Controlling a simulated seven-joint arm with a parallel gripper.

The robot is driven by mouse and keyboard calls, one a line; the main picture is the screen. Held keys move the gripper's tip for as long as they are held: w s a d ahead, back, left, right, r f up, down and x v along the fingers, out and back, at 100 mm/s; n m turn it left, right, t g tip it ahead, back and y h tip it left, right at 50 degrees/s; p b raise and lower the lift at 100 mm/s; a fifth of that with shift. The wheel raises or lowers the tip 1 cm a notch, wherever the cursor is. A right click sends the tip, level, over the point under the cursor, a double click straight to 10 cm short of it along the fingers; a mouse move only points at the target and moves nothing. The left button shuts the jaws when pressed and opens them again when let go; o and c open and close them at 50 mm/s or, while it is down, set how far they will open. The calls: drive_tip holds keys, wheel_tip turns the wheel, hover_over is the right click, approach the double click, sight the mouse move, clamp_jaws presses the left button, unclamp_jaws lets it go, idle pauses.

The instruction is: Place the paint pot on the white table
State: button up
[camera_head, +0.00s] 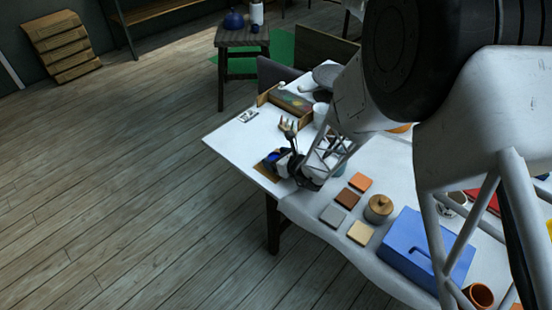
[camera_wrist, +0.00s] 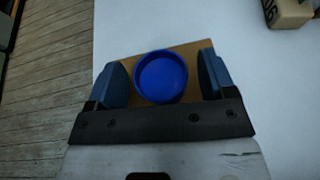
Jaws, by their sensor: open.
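The paint pot (camera_wrist: 161,77) is a round, bright blue pot seen from above in the wrist view. It stands on a brown square (camera_wrist: 196,48) near the left edge of the white table (camera_wrist: 250,75). My gripper (camera_wrist: 165,78) is open, with one blue-grey finger on each side of the pot and a narrow gap at each. In the head view the pot (camera_head: 273,157) shows as a small blue patch beside my gripper (camera_head: 283,163), partly hidden by it. The white table (camera_head: 232,140) runs from there to the lower right.
Coloured tiles (camera_head: 346,198), a lidded round jar (camera_head: 378,208) and a blue box (camera_head: 425,250) stand to the right on the table. A wooden tray (camera_head: 290,100) lies behind. A cream block (camera_wrist: 290,12) is at the wrist view's top right.

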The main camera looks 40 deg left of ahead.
drive_tip(key=shift+v, duration=5.9)
drive_tip(key=shift+r, duration=0.1)
drive_tip(key=shift+d+r, duration=0.15)
drive_tip(key=shift+r, duration=0.05)
drive_tip(key=d+r+n+g+h, duration=0.25)
drive_tip(key=d+r+n, duration=0.85)
drive_tip(key=d+r, duration=0.9)
drive_tip(key=s+d+r+n+t+h, duration=0.1)
drive_tip(key=s+d, duration=0.4)
drive_tip(key=d, duration=0.6)
drive_tip(key=s+d+r+n+t+h, duration=0.1)
drive_tip(key=s+d+r+n+h, duration=0.3)
drive_tip(key=d, duration=0.8)
drive_tip(key=s+d+r+n+t+h, duration=0.2)
drive_tip(key=s+d+r+h, duration=0.3)
drive_tip(key=d, duration=0.7)
drive_tip(key=shift+s+n+h, duration=0.35)
drive_tip(key=shift+n+h, duration=0.05)
drive_tip(key=shift+h, duration=0.25)
